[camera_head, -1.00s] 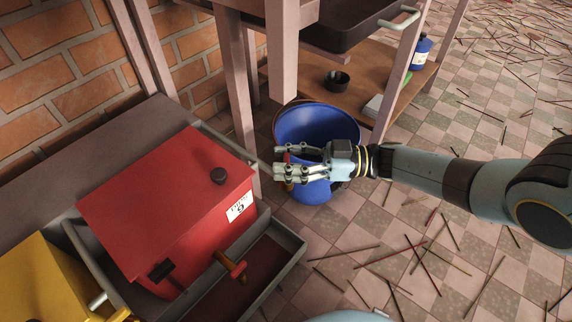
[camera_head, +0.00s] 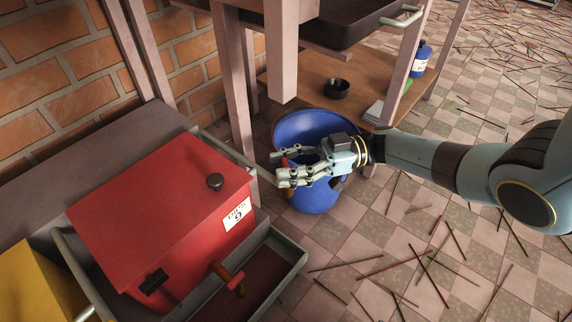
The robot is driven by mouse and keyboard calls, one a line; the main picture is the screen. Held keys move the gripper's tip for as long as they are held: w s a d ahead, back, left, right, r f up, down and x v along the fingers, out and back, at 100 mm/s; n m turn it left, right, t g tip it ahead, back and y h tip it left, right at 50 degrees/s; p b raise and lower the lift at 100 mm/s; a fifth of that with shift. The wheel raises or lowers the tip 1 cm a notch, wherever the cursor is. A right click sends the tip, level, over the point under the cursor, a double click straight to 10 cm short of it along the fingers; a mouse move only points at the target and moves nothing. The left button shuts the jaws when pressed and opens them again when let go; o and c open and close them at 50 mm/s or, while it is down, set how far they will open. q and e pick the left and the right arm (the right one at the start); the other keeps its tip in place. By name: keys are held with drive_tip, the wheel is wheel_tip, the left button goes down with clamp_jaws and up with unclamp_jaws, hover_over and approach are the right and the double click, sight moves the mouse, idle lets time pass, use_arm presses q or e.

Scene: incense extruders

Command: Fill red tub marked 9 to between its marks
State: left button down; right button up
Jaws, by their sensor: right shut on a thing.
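The red tub (camera_head: 150,215) is a closed box with a dark knob (camera_head: 215,181) on top and a white label (camera_head: 237,215) whose digit reads as 9. A tap with an orange-brown handle (camera_head: 228,279) sticks out of its front over a tray. I see no fill marks or level. My right gripper (camera_head: 282,172) is right of the tub, in front of the blue bucket (camera_head: 311,126). It is shut on a small reddish-brown thing, mostly hidden by the fingers; I cannot tell what it is. My left gripper is out of view.
A grey rail (camera_head: 228,150) runs behind the tub's right side. A yellow tub (camera_head: 35,285) stands at lower left. A wooden shelf (camera_head: 300,82) under the table holds a black bowl (camera_head: 337,88) and a blue bottle (camera_head: 421,58). Incense sticks litter the tiled floor at right.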

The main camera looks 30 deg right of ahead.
drive_tip(key=o, duration=1.2)
drive_tip(key=v, duration=1.2)
